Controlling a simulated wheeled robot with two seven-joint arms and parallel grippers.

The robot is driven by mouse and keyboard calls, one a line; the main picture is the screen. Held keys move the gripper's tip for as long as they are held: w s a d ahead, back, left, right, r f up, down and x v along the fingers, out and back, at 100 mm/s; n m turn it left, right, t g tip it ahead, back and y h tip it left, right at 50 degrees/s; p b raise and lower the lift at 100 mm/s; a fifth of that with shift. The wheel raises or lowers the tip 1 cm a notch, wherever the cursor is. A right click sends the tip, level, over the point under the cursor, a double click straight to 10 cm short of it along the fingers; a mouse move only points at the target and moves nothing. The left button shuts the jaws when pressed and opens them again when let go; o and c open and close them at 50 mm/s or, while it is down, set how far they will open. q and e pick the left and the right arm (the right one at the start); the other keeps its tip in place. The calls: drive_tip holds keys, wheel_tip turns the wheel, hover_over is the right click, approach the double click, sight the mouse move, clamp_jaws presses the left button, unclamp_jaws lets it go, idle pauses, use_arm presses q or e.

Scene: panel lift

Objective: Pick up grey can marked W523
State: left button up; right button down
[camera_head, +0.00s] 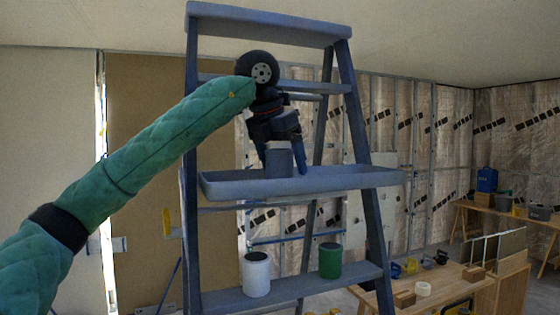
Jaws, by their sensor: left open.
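My left gripper (282,163) comes in from the left on a green-sleeved arm and points down over the ladder's middle shelf. My right gripper is not in view.
The blue-grey stepladder (368,178) has uprights on both sides of the shelf and a top step (265,22) above my gripper. A wooden workbench (450,286) with tools stands at the lower right. Another bench with a blue container (487,180) is farther back.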

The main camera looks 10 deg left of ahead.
use_arm(q)
drive_tip(key=shift+w+f, duration=0.2)
drive_tip(key=shift+f, duration=0.05)
drive_tip(key=shift+s+r, duration=0.1)
drive_tip(key=shift+s, duration=0.2)
drive_tip(key=shift+w, duration=0.1)
drive_tip(key=c, duration=1.2)
